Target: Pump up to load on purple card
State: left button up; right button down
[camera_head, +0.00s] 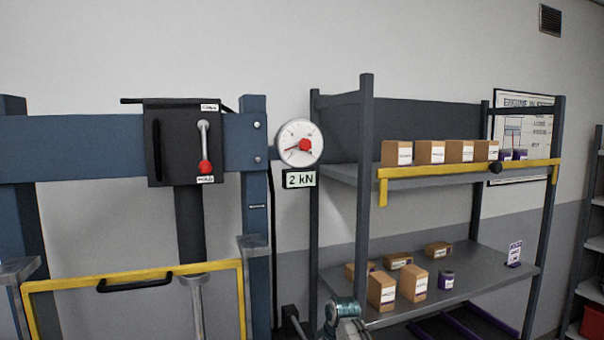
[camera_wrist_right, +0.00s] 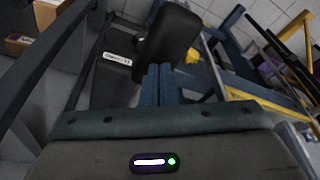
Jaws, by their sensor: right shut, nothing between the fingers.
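The press gauge (camera_head: 300,143) is a white dial with its red needle pointing left, slightly down. The readout (camera_head: 300,180) under it says 2 kN. The lever with a red knob (camera_head: 205,166) hangs down on the dark valve box (camera_head: 168,150). A small purple and white card (camera_head: 514,253) stands on the lower shelf; its print is too small to read. In the right wrist view my right gripper (camera_wrist_right: 158,84) is shut and empty, with its tips close to a black block (camera_wrist_right: 168,42); I cannot tell if they touch. A dark part with a white label (camera_wrist_right: 118,58) lies beside it. My left gripper is not visible.
The blue press frame (camera_head: 253,220) has a yellow-framed guard (camera_head: 100,277) with a black handle. My right arm shows at the bottom centre.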

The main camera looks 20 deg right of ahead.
notch_tip(320, 180, up, 10)
jog(key=shift+r, duration=0.25)
jog(key=shift+w+f, duration=0.1)
dwell(0.5)
jog(key=shift+f, duration=0.9)
jog(key=shift+f+b, duration=0.2)
jog(key=shift+b, duration=0.1)
jog(key=shift+f, duration=1.05)
